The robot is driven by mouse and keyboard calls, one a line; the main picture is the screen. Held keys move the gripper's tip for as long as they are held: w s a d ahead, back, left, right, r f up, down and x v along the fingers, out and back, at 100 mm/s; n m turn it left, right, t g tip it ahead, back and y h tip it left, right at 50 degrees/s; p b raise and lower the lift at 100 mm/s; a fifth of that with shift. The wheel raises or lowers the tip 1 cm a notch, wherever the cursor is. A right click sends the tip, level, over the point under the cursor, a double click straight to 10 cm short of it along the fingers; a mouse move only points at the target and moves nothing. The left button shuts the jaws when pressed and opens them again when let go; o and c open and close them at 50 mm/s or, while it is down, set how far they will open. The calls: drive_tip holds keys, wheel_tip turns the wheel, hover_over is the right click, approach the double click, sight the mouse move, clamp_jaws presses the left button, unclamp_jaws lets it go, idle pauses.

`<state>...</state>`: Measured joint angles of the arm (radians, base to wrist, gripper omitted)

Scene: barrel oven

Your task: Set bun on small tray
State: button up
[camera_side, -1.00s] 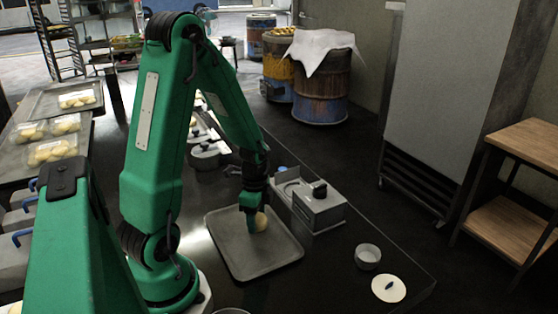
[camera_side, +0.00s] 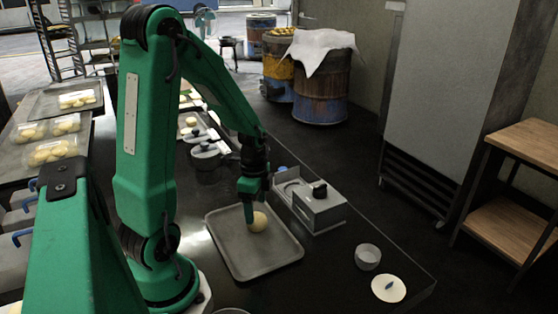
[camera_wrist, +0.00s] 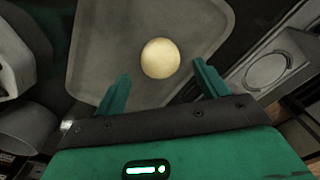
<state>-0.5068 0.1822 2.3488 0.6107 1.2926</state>
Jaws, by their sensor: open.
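A pale round bun (camera_side: 257,221) rests on the small grey tray (camera_side: 272,262), toward its far part. In the wrist view the bun (camera_wrist: 160,58) lies on the tray (camera_wrist: 92,68), just beyond the fingertips and between their lines. My gripper (camera_side: 250,215) hangs just above and to the left of the bun in the side view. In the wrist view its two green fingers (camera_wrist: 160,82) are spread apart, with nothing between them. The bun looks apart from both fingers.
A grey scale-like box (camera_side: 318,205) stands right of the tray. A small metal bowl (camera_side: 368,257) and a white lid (camera_side: 388,288) lie at the front right. Lidded pots (camera_side: 205,158) stand behind my arm. Clear packs of buns (camera_side: 52,151) lie at the left.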

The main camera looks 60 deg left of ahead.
sight(256, 216)
wheel_tip(256, 216, up, 8)
idle(0.5)
drive_tip(key=shift+r, duration=0.1)
idle(0.4)
drive_tip(key=s+d+r+n+t, duration=0.2)
drive_tip(key=d+r+n, duration=0.2)
drive_tip(key=d, duration=0.3)
drive_tip(key=s+d+r+n+t, duration=0.2)
drive_tip(key=d+r+n+t, duration=0.1)
drive_tip(key=d+r+n, duration=0.2)
drive_tip(key=shift+s+d+r+t, duration=0.3)
drive_tip(key=shift+d+r, duration=0.75)
drive_tip(key=shift+d, duration=0.45)
drive_tip(key=shift+c, duration=0.2)
